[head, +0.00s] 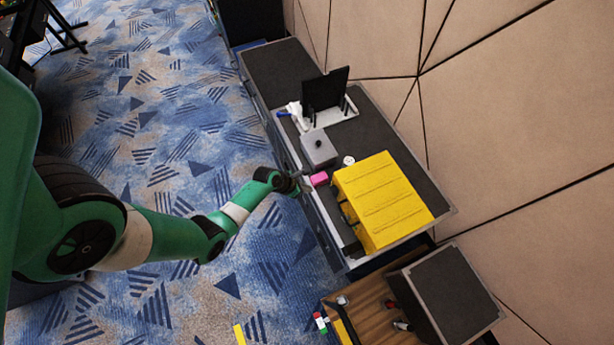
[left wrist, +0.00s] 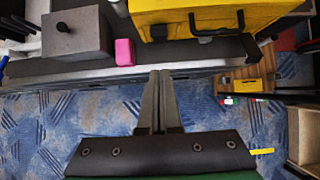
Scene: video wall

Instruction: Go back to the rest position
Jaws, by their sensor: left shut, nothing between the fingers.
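My left gripper (head: 306,186) is at the front edge of the long dark cabinet, close to a small pink block (head: 319,179). In the left wrist view my left gripper (left wrist: 160,76) has its two fingers together with nothing between them, below the cabinet's front edge. The pink block (left wrist: 124,52) lies on the cabinet top, apart from the fingers. My left arm is stretched out over the carpet from the left. My right gripper is in neither view.
On the cabinet (head: 268,75) stand a yellow case (head: 383,200), a grey box (head: 319,149) with a black knob and a black panel (head: 325,90). A wooden unit (head: 372,305) with small items stands at the lower right. The patterned carpet (head: 165,120) is largely free.

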